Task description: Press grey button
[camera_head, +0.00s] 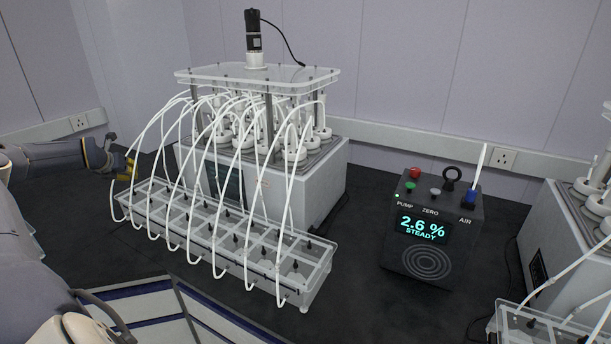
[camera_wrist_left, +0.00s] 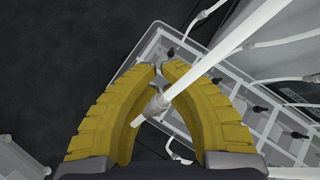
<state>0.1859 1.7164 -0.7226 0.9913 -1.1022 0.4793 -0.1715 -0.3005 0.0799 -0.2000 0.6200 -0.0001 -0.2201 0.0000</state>
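The grey button (camera_head: 435,191) is a small round knob on the sloped top of a black meter box (camera_head: 393,255), above the label "ZERO". The box's display (camera_head: 422,229) reads "2.6 %" and "STEADY". My left gripper (camera_head: 130,168) is far to the left of the box, beside the tubes at the left end of a clear tray. In the left wrist view its yellow fingers (camera_wrist_left: 160,69) arch together with their tips almost meeting. A white tube (camera_wrist_left: 225,50) crosses the right finger; I see nothing clearly gripped. My right gripper is not in view.
A green button (camera_head: 411,186), a red button (camera_head: 415,173), a black ring (camera_head: 452,178) and a blue fitting (camera_head: 469,195) surround the grey button. The clear tray (camera_head: 262,283) with looping tubes and the reactor unit (camera_head: 322,178) stand between gripper and box. More equipment is right.

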